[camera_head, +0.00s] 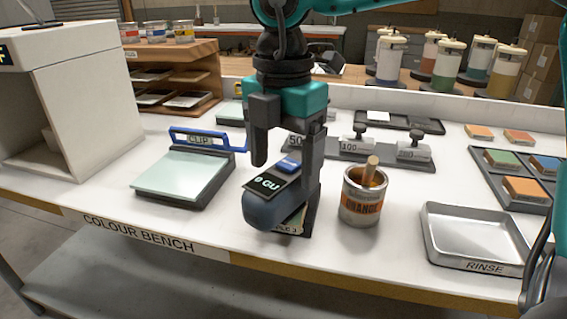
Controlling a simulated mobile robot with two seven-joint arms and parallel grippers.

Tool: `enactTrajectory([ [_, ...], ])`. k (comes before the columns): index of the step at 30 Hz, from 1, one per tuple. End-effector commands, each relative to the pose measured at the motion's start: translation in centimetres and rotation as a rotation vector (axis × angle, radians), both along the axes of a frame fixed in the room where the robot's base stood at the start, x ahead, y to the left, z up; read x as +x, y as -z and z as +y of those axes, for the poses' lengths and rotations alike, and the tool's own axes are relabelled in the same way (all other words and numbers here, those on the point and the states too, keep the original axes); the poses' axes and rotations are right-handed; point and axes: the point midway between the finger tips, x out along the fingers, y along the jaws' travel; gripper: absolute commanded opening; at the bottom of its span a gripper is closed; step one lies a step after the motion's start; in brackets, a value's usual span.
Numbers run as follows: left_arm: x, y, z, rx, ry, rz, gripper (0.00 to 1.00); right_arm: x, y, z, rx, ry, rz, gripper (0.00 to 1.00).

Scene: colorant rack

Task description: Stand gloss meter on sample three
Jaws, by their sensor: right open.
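The gloss meter (272,212) is a dark blue-grey rounded block with a "0 GU" display and a blue button on top. It rests on or just over the sample three panel (294,226), whose label partly shows at its front right. The meter hides most of that panel, so full contact cannot be told. My right gripper (283,182) points down over the meter with its dark fingers apart. One finger is at the meter's back left and the other along its right side. My left gripper is not in view.
An orange paint can (360,196) with a stick stands close right of the gripper. A clip board (183,174) lies at left, a rinse tray (474,238) at right. Weights (358,143) stand behind. A white booth (75,95) stands far left. The bench front strip is clear.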

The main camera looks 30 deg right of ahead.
Motion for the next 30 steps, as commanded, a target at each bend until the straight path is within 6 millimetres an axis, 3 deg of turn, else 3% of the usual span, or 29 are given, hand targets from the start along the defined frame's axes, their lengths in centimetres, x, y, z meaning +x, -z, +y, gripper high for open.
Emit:
enactTrajectory([
  [6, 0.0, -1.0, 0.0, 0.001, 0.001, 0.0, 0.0, 0.0, -5.3, 0.0, -0.002, 0.0, -0.007, 0.83],
  [13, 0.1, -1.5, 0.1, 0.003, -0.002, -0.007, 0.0, 0.0, -9.2, 0.0, -0.001, -0.001, -0.003, 0.83],
  [18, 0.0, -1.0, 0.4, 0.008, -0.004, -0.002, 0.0, 0.0, -10.4, 0.0, -0.001, -0.002, 0.0, 0.83],
  [30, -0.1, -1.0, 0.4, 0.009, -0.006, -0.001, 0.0, 0.0, -10.5, 0.0, 0.0, -0.003, 0.0, 0.83],
])
